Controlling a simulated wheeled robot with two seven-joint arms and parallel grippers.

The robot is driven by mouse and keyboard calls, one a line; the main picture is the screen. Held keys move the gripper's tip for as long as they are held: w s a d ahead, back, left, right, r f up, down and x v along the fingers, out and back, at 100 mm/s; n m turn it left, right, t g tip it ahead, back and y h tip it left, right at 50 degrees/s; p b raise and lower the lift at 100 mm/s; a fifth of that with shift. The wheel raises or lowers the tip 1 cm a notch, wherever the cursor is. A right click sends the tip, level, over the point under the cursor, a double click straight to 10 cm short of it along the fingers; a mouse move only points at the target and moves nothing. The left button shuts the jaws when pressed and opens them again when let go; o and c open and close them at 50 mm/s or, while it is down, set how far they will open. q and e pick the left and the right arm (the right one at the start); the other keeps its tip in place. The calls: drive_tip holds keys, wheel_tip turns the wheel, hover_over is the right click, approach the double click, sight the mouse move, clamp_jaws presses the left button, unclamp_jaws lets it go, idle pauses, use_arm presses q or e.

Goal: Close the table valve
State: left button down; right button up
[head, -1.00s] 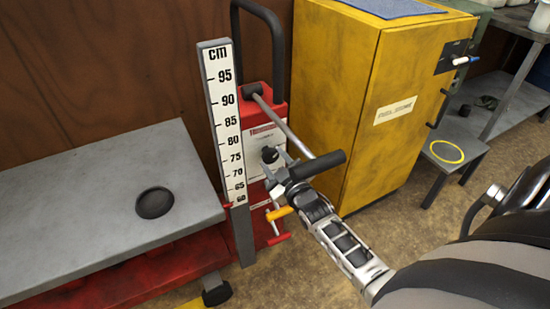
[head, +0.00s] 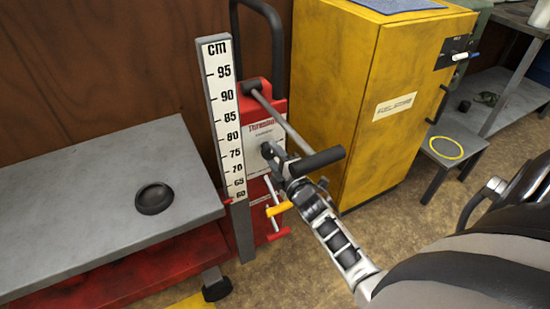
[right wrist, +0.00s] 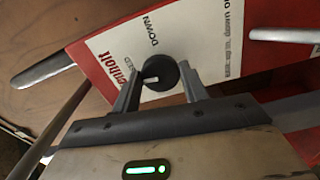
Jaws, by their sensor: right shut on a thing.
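The table valve is a round black knob (right wrist: 158,74) with a white mark, on the white label of the red lift column (head: 279,105). In the right wrist view the two fingers of my right gripper (right wrist: 160,88) stand on either side of the knob, shut on it. The white mark points left, near printed letters ending in "ED"; "DOWN" is printed above. In the head view my right gripper (head: 270,154) reaches the column from the lower right and hides most of the knob. My left gripper is not in view.
A pump lever with a black grip (head: 318,163) slants close above my right gripper. A yellow handle (head: 280,208) is below it. The lift table (head: 90,200), with a black round dish (head: 154,198), and the cm scale (head: 221,115) are left. A yellow cabinet (head: 365,130) stands right.

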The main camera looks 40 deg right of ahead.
drive_tip(key=shift+n, duration=0.5)
drive_tip(key=o, duration=1)
drive_tip(key=shift+s, duration=0.1)
